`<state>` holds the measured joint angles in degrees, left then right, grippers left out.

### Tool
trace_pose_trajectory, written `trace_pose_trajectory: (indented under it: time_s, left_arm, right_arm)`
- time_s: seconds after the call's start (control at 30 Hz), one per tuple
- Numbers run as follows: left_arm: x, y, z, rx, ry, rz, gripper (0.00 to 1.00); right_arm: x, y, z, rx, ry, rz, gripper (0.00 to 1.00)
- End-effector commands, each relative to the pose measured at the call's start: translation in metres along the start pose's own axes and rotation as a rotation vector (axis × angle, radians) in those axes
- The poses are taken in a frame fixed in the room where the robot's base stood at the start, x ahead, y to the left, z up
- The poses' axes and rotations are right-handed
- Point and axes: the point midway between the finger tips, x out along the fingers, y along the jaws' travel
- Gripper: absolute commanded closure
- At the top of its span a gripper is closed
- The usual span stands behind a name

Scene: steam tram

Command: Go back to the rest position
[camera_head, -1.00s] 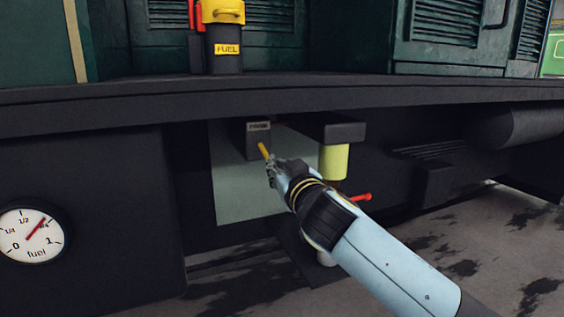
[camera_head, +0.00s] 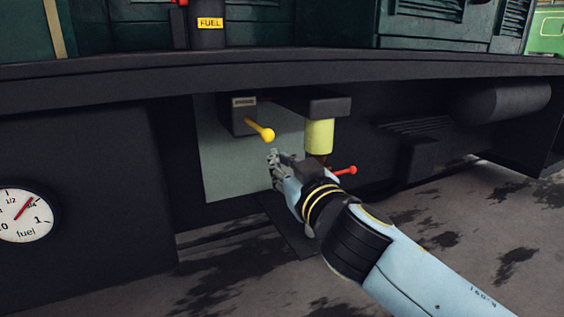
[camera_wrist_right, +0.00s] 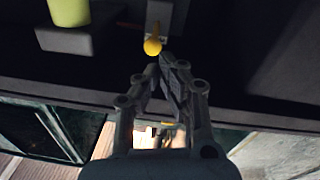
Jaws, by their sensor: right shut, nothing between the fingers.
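My right gripper (camera_head: 274,168) is shut and empty, in front of the pale panel (camera_head: 225,165) under the tram's ledge. It also shows in the right wrist view (camera_wrist_right: 158,62). A yellow-knobbed lever (camera_head: 262,131) sticks out of a small dark labelled box (camera_head: 240,112), just above and left of the fingertips in the head view. The knob (camera_wrist_right: 152,47) lies just beyond the fingertips in the right wrist view, and the fingers do not appear to hold it. My left gripper is not in view.
A yellow-green cylinder (camera_head: 319,137) hangs under a dark block right of the lever, with a red handle (camera_head: 345,170) below it. The dark ledge (camera_head: 400,72) runs above. A fuel gauge (camera_head: 24,214) is at left. Open floor (camera_head: 480,225) lies at lower right.

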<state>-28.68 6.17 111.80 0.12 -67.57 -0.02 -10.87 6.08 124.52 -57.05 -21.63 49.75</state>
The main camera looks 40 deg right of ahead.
Motion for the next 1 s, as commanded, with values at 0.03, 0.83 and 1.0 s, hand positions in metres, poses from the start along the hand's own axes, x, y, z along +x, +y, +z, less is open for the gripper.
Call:
trace_pose_trajectory:
  time_s: [0.03, 0.83, 1.0]
  left_arm:
    - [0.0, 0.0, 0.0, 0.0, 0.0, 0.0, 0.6]
    - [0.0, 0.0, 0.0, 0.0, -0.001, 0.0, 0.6]
    - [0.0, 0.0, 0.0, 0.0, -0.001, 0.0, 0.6]
  right_arm:
    - [0.0, 0.0, 0.0, 0.0, 0.0, 0.0, 1.0]
    - [-0.036, 0.001, 0.073, 0.024, -0.19, -0.011, 1.0]
    - [-0.107, 0.012, 0.191, 0.024, -0.594, 0.02, 1.0]
